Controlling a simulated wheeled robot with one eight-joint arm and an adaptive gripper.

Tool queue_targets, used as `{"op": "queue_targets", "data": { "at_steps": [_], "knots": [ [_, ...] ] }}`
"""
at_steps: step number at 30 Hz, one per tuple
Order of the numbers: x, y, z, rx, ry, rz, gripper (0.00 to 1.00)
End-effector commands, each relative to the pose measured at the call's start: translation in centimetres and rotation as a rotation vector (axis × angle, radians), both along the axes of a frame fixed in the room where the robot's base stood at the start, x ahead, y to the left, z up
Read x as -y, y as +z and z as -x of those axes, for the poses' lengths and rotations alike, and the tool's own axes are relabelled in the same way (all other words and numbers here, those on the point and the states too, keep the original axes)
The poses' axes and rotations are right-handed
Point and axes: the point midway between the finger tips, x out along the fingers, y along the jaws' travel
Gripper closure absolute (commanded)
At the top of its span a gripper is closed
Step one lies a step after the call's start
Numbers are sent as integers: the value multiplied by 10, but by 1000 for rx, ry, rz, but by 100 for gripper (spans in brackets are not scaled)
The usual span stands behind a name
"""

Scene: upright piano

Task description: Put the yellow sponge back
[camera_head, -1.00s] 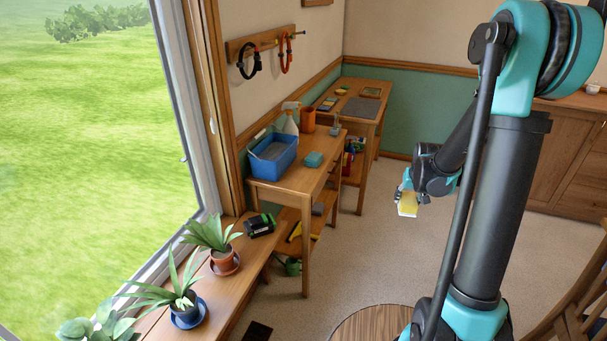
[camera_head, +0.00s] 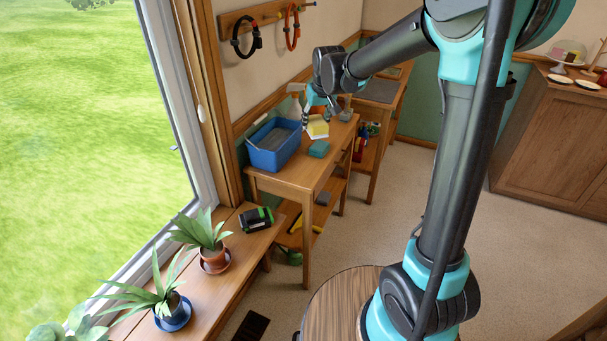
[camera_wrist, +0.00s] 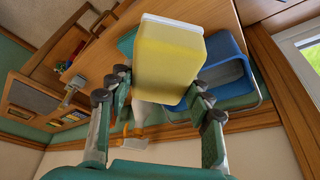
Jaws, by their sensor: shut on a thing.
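The yellow sponge (camera_head: 318,127), a yellow block with a white layer on one face, is held by my gripper (camera_head: 316,108) above the wooden side table (camera_head: 290,178). In the wrist view the sponge (camera_wrist: 168,62) fills the middle, and the two fingers of my gripper (camera_wrist: 160,108) sit on either side of it. The sponge appears above the tabletop, between the blue tub (camera_head: 274,147) and a teal sponge-like block (camera_head: 319,149). The blue tub also shows in the wrist view (camera_wrist: 228,70), partly behind the sponge. I cannot tell the exact gap to the tabletop.
Another table (camera_head: 380,92) stands beyond. A window bench (camera_head: 240,250) with potted plants lies in front. Headbands or rings hang from a wall rack (camera_head: 262,18).

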Motion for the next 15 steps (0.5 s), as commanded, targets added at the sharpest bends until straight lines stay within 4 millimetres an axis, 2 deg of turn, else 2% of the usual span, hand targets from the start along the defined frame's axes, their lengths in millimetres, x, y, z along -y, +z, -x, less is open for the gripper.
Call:
{"op": "queue_targets", "data": {
  "at_steps": [1,3,7,11,15],
  "knots": [
    [-15,11,4,0,25,0,76],
    [-27,22,9,0,46,1,76],
    [-39,29,13,0,66,0,76],
    [-41,12,13,0,69,0,76],
    [-41,-22,12,0,68,0,76]
  ]
}}
